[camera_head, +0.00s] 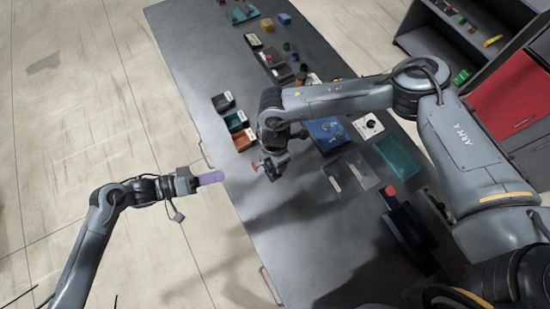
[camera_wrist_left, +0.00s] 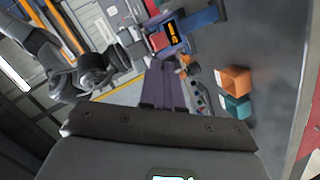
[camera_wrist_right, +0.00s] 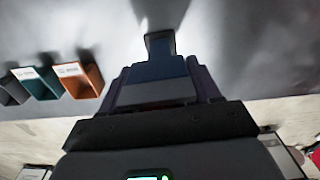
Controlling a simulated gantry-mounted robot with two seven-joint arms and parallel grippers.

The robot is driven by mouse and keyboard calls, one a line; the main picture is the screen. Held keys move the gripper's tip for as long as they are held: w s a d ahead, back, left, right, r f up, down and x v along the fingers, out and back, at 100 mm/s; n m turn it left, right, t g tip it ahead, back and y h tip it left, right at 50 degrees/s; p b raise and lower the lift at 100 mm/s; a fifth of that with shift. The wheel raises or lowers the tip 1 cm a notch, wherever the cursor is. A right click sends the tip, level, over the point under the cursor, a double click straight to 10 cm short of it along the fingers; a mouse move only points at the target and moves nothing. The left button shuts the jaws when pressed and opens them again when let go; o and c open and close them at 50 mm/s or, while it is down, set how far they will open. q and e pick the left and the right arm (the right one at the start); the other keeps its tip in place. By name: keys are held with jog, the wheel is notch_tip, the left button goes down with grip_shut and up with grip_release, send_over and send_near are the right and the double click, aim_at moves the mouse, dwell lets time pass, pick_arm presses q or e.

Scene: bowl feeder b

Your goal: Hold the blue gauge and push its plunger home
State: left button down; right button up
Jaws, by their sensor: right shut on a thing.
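The blue gauge (camera_wrist_right: 152,70) is between the fingers of my right gripper (camera_head: 272,168), held above the table near its left edge. In the left wrist view the gauge (camera_wrist_left: 196,22) shows a dark face with orange markings. A red end (camera_wrist_left: 158,41), apparently the plunger, points toward my left gripper, and it also shows in the head view (camera_head: 255,166). My left gripper (camera_head: 212,178) is off the table's left edge. Its purple fingers (camera_wrist_left: 164,85) look closed together and empty, apart from the gauge with a gap between.
Black, teal and orange bins (camera_head: 242,139) stand on the table (camera_head: 200,60) behind the right gripper. A blue tray (camera_head: 327,133), a teal tray (camera_head: 398,158) and a grey tray (camera_head: 350,172) lie to the right. The space between the grippers is clear.

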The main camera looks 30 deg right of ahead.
pick_arm(q)
jog(key=s+d+f+m+t+h, duration=0.1)
jog(key=d+f+m+t+h, duration=0.2)
jog(key=d+m, duration=0.4)
jog(key=shift+s+f+m, duration=0.15)
jog(key=shift+s+m, duration=0.25)
jog(key=shift+m, duration=0.7)
